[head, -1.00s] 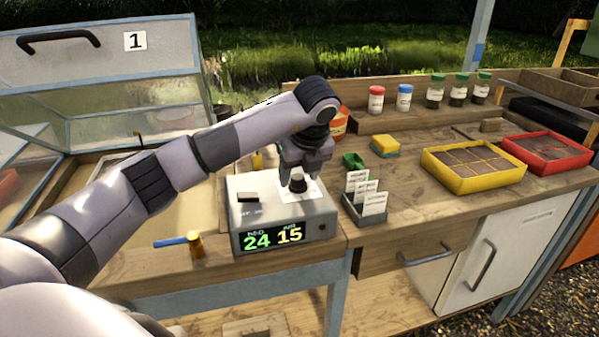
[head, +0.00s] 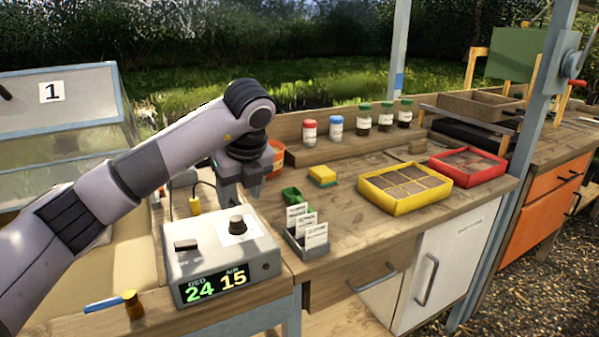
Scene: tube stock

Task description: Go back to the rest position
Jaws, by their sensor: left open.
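My left gripper (head: 240,196) points down above the back of the grey control box (head: 222,262). It is open and holds nothing. The box has a dark knob (head: 237,224) on a white patch, a black switch and a display reading 24 and 15. The fingertips are behind and above the knob, apart from it. My left arm comes in from the left and crosses above the bench. My right gripper is not in view.
A card holder (head: 308,240) stands right of the box. A yellow tray (head: 404,190) and a red tray (head: 467,166) lie further right. Several jars line the back shelf. A blue-handled tool (head: 104,304) lies on the front edge. A glazed lid marked 1 (head: 60,112) stands open at left.

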